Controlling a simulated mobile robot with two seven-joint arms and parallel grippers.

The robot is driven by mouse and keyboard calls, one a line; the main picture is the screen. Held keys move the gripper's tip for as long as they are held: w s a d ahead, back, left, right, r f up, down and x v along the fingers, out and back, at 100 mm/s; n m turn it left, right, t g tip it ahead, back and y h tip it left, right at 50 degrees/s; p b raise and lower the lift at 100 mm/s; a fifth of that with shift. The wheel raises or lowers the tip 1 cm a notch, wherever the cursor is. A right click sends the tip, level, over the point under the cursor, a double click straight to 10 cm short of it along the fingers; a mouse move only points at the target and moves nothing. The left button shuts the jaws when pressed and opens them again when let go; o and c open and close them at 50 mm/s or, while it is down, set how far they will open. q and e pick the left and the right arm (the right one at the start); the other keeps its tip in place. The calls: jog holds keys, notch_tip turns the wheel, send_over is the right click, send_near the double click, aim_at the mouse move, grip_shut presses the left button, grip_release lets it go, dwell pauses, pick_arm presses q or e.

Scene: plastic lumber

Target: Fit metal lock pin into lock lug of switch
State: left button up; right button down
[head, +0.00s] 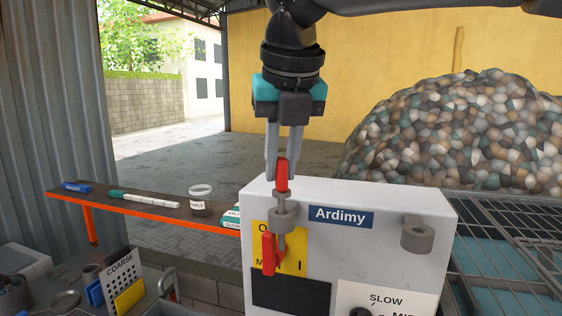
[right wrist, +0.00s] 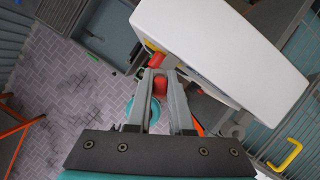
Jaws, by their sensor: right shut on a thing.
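The metal lock pin has a red grip (head: 281,176) and a grey collar below it. My right gripper (head: 283,168) points down and is shut on the red grip, which also shows between the fingers in the right wrist view (right wrist: 160,86). The pin is upright at the grey lock lug (head: 283,222) on the white box's front, and the collar seems to meet the lug's top. A grey shaft shows below the lug; I cannot tell if it is the pin's. The red switch lever (head: 268,252) stands on the yellow plate (head: 262,232). My left gripper is out of view.
A narrow shelf (head: 160,208) with a marker and a jar runs left. A "COARSE" holder (head: 122,285) stands front left. A metal grate (head: 510,235) lies right.

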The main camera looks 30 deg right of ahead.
jog(key=shift+f+b, duration=0.9)
jog(key=shift+f, duration=0.15)
jog(key=c, duration=0.7)
grip_release()
jog(key=shift+c, duration=0.2)
jog(key=p+v, duration=0.2)
jog(key=v, duration=1.3)
jog(key=shift+p, duration=0.3)
